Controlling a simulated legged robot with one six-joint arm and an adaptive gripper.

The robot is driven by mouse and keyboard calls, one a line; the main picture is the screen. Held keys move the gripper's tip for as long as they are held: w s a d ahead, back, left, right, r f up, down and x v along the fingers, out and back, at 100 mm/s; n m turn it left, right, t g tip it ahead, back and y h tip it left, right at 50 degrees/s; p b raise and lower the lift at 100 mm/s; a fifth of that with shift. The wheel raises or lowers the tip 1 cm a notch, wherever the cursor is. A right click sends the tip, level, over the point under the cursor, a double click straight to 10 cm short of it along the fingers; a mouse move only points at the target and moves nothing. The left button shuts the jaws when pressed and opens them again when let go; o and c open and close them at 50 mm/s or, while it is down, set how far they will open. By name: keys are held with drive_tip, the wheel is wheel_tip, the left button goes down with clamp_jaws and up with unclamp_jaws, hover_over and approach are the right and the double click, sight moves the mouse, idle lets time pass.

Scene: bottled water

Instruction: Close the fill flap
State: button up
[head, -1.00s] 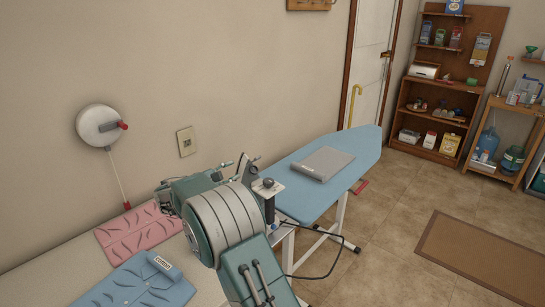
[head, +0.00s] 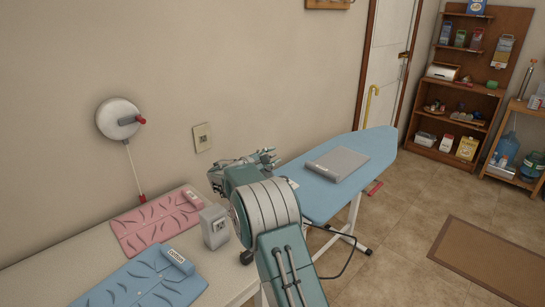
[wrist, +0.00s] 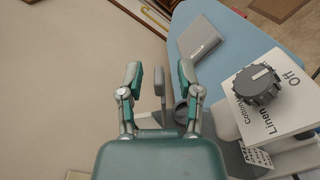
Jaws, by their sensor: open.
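In the wrist view, my gripper (wrist: 160,78) is open, with its two teal fingers apart. A narrow grey upright piece (wrist: 160,88) shows between the fingers. It looks like the raised fill flap, though I cannot tell whether a finger touches it. A dark round part (wrist: 182,110) sits just right of it, partly behind the right finger. The white appliance panel (wrist: 268,112), with a dark grey dial and lettering such as Linen and Off, is to the right. In the head view, my gripper (head: 264,160) reaches toward the ironing board, and my arm hides the appliance.
The blue ironing board (head: 376,146) holds a grey flat item (head: 338,162). A small grey box (head: 214,226) stands at the table's right end, beside pink (head: 150,222) and blue (head: 150,278) folded cloths. A white wall reel (head: 118,118) hangs behind.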

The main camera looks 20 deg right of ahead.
drive_tip(key=shift+a, duration=0.15)
drive_tip(key=shift+c, duration=0.3)
clamp_jaws()
drive_tip(key=shift+s, duration=0.1)
drive_tip(key=m, duration=0.1)
drive_tip(key=f+m, duration=0.1)
drive_tip(key=m, duration=0.1)
drive_tip(key=shift+s+d, duration=0.2)
drive_tip(key=shift+s, duration=0.15)
drive_tip(key=m, duration=0.1)
drive_tip(key=f+m, duration=0.1)
drive_tip(key=m, duration=0.1)
drive_tip(key=shift+s+d+f, duration=0.1)
drive_tip(key=shift+s+f, duration=0.1)
drive_tip(key=shift+s, duration=0.05)
drive_tip(key=m, duration=0.1)
drive_tip(key=f+m, duration=0.1)
drive_tip(key=m, duration=0.2)
drive_tip(key=shift+s+f, duration=0.1)
drive_tip(key=shift+f, duration=0.2)
drive_tip(key=shift+w+f+m, duration=0.1)
drive_tip(key=shift+f+m, duration=0.35)
drive_tip(key=shift+m, duration=0.6)
drive_tip(key=shift+w+f+m, duration=0.1)
drive_tip(key=shift+f+m, duration=0.3)
drive_tip(key=shift+m, duration=0.65)
